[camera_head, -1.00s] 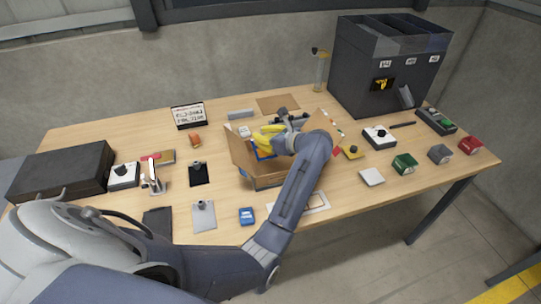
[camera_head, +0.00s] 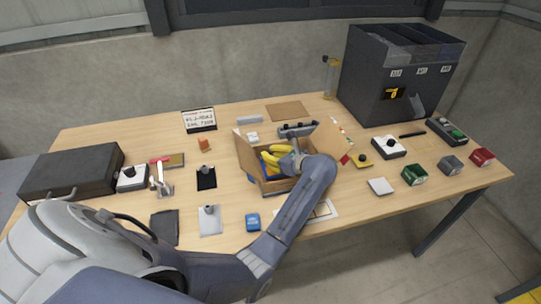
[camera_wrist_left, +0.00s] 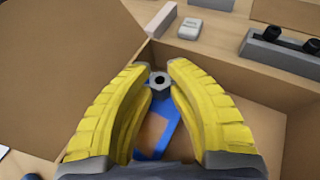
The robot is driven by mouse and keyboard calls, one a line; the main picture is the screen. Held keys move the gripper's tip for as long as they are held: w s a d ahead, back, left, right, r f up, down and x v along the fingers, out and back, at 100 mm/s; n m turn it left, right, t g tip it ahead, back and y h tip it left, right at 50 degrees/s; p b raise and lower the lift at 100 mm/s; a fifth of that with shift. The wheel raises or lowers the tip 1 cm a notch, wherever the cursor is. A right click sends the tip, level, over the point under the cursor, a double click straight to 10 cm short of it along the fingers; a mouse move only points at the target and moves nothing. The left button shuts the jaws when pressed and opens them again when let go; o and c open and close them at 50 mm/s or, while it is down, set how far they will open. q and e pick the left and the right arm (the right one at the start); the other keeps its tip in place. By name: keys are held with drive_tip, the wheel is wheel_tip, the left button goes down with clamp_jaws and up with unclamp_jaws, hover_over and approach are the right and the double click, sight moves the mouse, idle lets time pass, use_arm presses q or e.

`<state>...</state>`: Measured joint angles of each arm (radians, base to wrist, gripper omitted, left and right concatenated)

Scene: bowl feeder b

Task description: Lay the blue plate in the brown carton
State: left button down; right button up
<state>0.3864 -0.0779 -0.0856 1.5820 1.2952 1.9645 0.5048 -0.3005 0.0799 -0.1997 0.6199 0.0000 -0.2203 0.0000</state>
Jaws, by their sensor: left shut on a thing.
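The brown carton (camera_head: 245,156) stands open with its flaps out near the middle of the table; its wall also shows in the left wrist view (camera_wrist_left: 235,78). My left gripper (camera_head: 268,153), with yellow ribbed fingers, reaches into the carton. In the left wrist view its fingertips (camera_wrist_left: 160,78) close on a grey hexagonal knob. The blue plate (camera_wrist_left: 170,125) shows below the knob, between the fingers, inside the carton walls. The fingers hide much of the plate, and I cannot tell whether it touches the carton floor. My right gripper is not in view.
A grey block with black knobs (camera_head: 297,130) stands just behind the carton. A dark cabinet (camera_head: 385,85) stands at the back right, and a black case (camera_head: 70,172) at the left. Several small plates and boxes lie around the carton.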

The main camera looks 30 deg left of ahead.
sight(271, 155)
use_arm(q)
drive_tip(key=shift+f, duration=0.4)
drive_tip(key=shift+s+f, duration=0.15)
drive_tip(key=shift+f, duration=0.1)
drive_tip(key=c, duration=1.3)
unclamp_jaws()
drive_tip(key=shift+d+f, duration=0.1)
drive_tip(key=shift+f, duration=0.1)
drive_tip(key=shift+r, duration=0.5)
drive_tip(key=v, duration=0.3)
drive_tip(key=shift+r, duration=0.15)
drive_tip(key=shift+d+r, duration=0.4)
